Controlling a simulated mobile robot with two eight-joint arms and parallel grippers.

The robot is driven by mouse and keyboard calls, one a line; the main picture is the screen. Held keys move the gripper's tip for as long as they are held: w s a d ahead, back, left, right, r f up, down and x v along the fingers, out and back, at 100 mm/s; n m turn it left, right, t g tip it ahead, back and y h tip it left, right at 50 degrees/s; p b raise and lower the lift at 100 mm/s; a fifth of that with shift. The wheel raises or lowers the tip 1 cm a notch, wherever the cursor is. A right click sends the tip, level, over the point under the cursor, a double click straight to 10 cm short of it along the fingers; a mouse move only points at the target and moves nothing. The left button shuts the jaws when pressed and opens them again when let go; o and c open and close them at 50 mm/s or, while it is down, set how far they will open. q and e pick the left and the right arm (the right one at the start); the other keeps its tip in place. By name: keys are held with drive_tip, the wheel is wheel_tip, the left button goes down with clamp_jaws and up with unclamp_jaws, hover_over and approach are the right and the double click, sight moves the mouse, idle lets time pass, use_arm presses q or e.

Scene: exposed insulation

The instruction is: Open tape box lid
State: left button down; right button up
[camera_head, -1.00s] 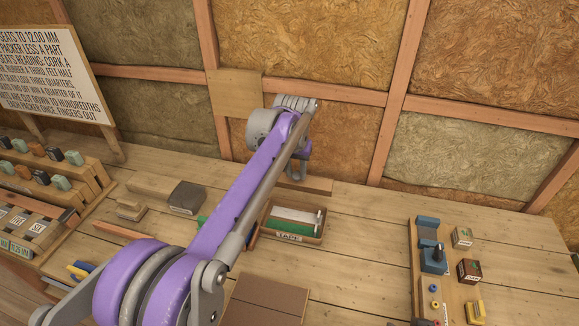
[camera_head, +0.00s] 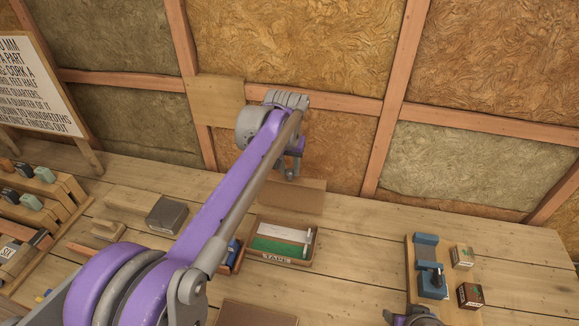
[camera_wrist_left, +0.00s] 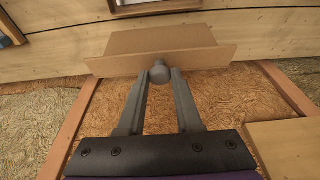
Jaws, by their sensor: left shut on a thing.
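The tape box (camera_head: 258,257) is a small wooden box with a TAPE label on its front. Its top is open, showing green and white contents. Its brown lid (camera_head: 292,197) is up at the back of the box; the lid also shows in the left wrist view (camera_wrist_left: 160,42). My left gripper (camera_head: 290,172) is behind the lid, near the wall. In the left wrist view its fingers (camera_wrist_left: 160,82) are shut on the lid's round grey knob (camera_wrist_left: 160,70). My right gripper's fingers are not visible.
A dark grey block (camera_head: 167,215) stands left of the tape box. A wooden tool board (camera_head: 411,270) with blue tools and small boxes is at the right. Insulated wall panels rise close behind my left gripper. Bench space between tape box and board is clear.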

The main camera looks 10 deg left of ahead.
use_arm(q)
drive_tip(key=shift+r, duration=0.1)
drive_tip(key=c, duration=0.6)
unclamp_jaws()
drive_tip(key=v, duration=1)
drive_tip(key=shift+s+r+p, duration=0.15)
drive_tip(key=shift+r+p, duration=0.15)
drive_tip(key=shift+r, duration=0.05)
